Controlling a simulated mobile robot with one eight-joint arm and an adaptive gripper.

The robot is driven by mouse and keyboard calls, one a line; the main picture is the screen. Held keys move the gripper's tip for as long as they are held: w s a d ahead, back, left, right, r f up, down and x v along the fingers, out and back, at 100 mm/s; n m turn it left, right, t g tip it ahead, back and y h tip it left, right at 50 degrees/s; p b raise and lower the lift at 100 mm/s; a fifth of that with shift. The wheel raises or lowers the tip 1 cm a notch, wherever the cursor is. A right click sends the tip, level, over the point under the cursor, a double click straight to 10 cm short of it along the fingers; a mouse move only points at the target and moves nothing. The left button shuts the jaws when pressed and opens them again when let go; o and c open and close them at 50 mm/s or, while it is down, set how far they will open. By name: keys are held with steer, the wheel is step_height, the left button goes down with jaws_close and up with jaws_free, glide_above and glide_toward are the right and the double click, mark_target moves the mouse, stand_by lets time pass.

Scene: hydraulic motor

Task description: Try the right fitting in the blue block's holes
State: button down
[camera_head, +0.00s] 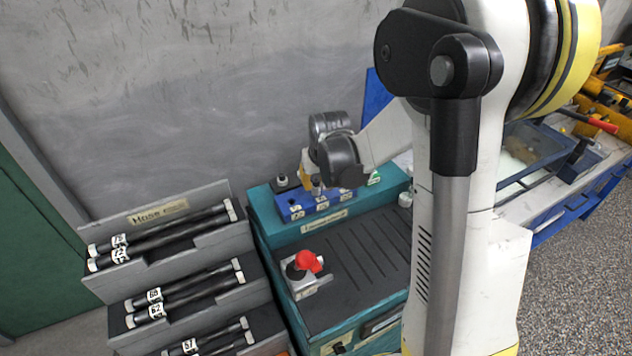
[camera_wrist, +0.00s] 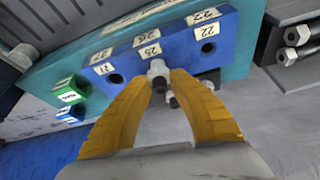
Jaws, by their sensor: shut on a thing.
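The blue block (camera_wrist: 185,45) has numbered white labels and a row of holes. It also shows in the head view (camera_head: 292,211), on the teal bench's rear ledge. In the wrist view, one open hole (camera_wrist: 116,78) lies left and another (camera_wrist: 208,48) right. My gripper (camera_wrist: 160,78) has yellow fingers shut on a pale metal fitting (camera_wrist: 157,67) at the block's middle, by the lower label. The fitting hides any hole there; I cannot tell whether it is inserted. In the head view, my gripper (camera_head: 309,174) is over the block, partly hidden by my wrist.
A green block (camera_wrist: 68,92) stands beside the blue one. More dark fittings with metal ends (camera_wrist: 174,101) lie behind my fingers. A grey hose rack (camera_head: 158,235) stands left of the teal bench (camera_head: 268,232). A red-knobbed device (camera_head: 307,262) sits on the bench's dark top.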

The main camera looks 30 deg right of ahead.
steer(key=shift+r, duration=0.2)
steer(key=shift+r+p, duration=1.85)
steer(key=shift+r, duration=0.55)
steer(key=shift+a, duration=0.15)
